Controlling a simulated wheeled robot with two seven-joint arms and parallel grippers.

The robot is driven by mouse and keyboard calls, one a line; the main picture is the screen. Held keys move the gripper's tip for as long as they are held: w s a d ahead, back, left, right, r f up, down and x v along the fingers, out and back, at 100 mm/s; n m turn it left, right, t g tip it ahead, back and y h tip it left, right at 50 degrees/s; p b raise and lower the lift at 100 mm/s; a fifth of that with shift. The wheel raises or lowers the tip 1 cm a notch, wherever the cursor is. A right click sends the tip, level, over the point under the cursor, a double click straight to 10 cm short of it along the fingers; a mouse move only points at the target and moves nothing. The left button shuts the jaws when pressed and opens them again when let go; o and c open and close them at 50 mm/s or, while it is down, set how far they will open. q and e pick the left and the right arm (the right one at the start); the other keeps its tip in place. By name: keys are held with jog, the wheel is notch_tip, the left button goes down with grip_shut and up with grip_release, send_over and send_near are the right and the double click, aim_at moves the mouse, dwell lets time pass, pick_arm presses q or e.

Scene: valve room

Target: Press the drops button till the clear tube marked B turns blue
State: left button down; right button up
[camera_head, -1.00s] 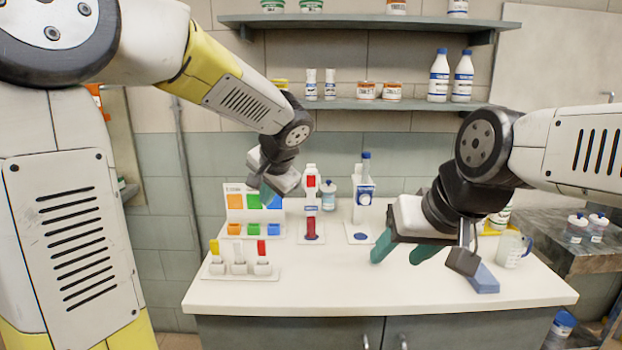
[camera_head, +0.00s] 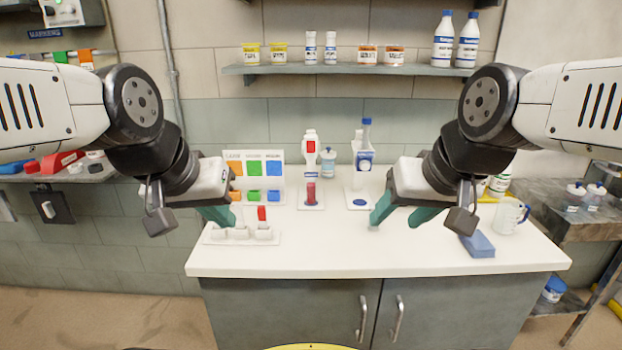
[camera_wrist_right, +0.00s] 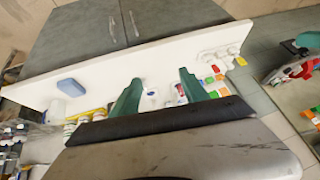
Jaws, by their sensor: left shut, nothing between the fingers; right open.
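A white rack (camera_head: 243,239) at the front left of the counter holds small pale tubes, one with a red cap (camera_head: 262,213); no letter B can be read. My left gripper (camera_head: 225,217) is shut and empty, in front of the rack's left end and hiding part of it. A dispenser with red liquid (camera_head: 311,192) and a white dispenser with a blue cap (camera_head: 365,158) stand further back; I cannot tell which carries the drops button. My right gripper (camera_head: 395,213) is open and empty, right of centre. Its fingers also show in the right wrist view (camera_wrist_right: 160,95).
A colour card (camera_head: 255,164) with orange, green and blue squares stands behind the rack. A blue sponge (camera_head: 477,244) and a clear jug (camera_head: 509,216) are at the right. A shelf (camera_head: 350,73) with bottles is above. The counter's front middle (camera_head: 320,245) is clear.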

grip_shut()
dwell(1.8)
